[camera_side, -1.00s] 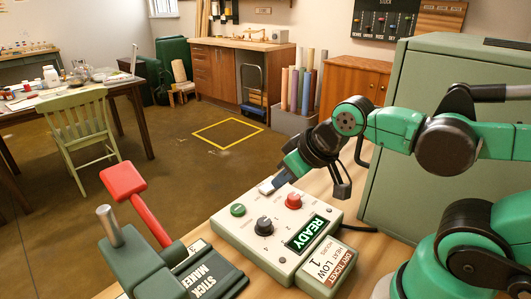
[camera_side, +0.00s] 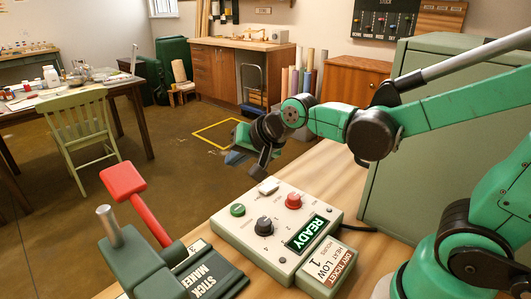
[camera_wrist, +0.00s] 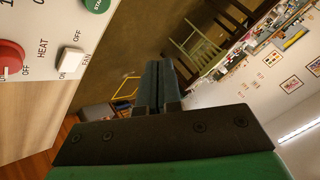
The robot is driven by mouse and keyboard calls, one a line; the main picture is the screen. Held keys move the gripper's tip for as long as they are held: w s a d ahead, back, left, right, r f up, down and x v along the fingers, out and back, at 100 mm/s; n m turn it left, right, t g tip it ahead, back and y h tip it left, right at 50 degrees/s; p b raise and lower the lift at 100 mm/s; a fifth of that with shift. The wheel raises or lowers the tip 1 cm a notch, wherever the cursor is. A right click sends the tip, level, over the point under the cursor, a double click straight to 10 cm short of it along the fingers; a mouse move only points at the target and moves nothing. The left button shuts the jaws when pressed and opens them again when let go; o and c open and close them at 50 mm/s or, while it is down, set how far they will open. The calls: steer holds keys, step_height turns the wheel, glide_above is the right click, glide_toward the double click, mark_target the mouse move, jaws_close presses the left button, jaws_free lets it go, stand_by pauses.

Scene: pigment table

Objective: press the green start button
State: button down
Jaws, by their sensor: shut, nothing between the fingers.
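The green start button (camera_side: 238,210) sits at the left corner of the white control box (camera_side: 228,228). In the wrist view the green button (camera_wrist: 97,4) shows at the top edge, partly cut off.
The box also carries a red knob (camera_side: 293,201), a black knob (camera_side: 264,226), a white rocker switch (camera_side: 269,187) and a lit READY display (camera_side: 307,234). A stick maker with a red-handled lever (camera_side: 124,181) stands left of the box. A green cabinet (camera_side: 385,150) stands at the right.

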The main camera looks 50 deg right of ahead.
mark_target(240, 210)
steer(key=shift+f, duration=4.4)
steer(key=shift+f, duration=0.1)
steer(key=shift+f, duration=0.3)
steer(key=shift+r, duration=0.15)
steer(key=shift+r, duration=0.3)
steer(key=shift+r, duration=2.5)
